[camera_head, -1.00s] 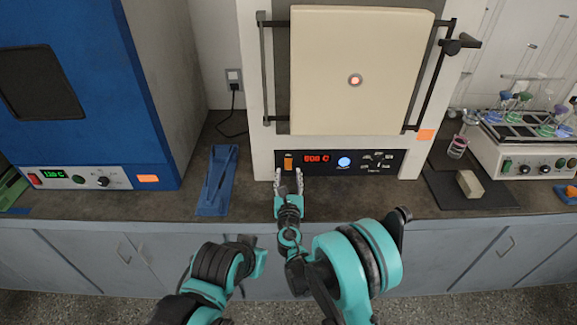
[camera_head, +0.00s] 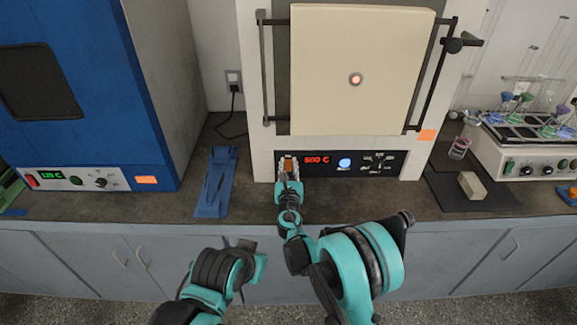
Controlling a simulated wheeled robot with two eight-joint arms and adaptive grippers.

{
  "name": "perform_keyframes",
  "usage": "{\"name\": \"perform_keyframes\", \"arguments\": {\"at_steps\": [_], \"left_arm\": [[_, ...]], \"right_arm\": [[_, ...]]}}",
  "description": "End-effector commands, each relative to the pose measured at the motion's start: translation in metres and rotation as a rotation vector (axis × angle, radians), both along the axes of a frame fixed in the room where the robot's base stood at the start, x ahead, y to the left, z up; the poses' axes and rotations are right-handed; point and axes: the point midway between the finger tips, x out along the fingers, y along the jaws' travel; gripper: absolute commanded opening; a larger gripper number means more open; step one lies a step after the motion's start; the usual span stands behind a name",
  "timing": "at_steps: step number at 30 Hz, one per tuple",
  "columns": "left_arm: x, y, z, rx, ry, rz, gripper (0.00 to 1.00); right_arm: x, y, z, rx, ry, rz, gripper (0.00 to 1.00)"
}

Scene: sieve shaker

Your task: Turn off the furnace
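The furnace (camera_head: 362,70) is a cream box with its door shut and a small glowing port in the door. Its black control panel (camera_head: 375,163) shows a lit red 600 C display (camera_head: 317,160), a lit blue round button (camera_head: 345,162) and an orange switch (camera_head: 288,166) at the left end. My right gripper (camera_head: 289,165) is at the orange switch, its fingers on either side of it and apart; whether they touch it I cannot tell. My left arm shows at the lower left, but its gripper's fingers cannot be made out.
A blue oven (camera_head: 150,100) with a lit green display stands at the left. A blue tray-like holder (camera_head: 215,183) lies on the counter beside it. At the right are a dark mat with a beige block (camera_head: 470,185) and a white shaker with flasks (camera_head: 525,155).

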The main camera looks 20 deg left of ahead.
Motion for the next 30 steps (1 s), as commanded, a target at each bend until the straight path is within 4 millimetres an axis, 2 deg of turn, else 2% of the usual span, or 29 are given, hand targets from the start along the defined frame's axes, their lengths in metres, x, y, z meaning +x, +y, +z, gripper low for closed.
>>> {"name": "perform_keyframes", "arguments": {"at_steps": [7,21,30], "left_arm": [[0.0,0.0,0.0,0.0,0.0,0.0,0.0],[0.0,0.0,0.0,0.0,0.0,0.0,0.0],[0.0,0.0,0.0,0.0,0.0,0.0,0.0]], "right_arm": [[0.0001,-0.0007,-0.0024,0.011,-0.043,-0.004,0.0],[-0.0031,-0.0022,-0.0093,0.072,-0.257,-0.004,0.0],[-0.0044,-0.0018,-0.0094,0.082,-0.284,-0.001,0.0]]}}
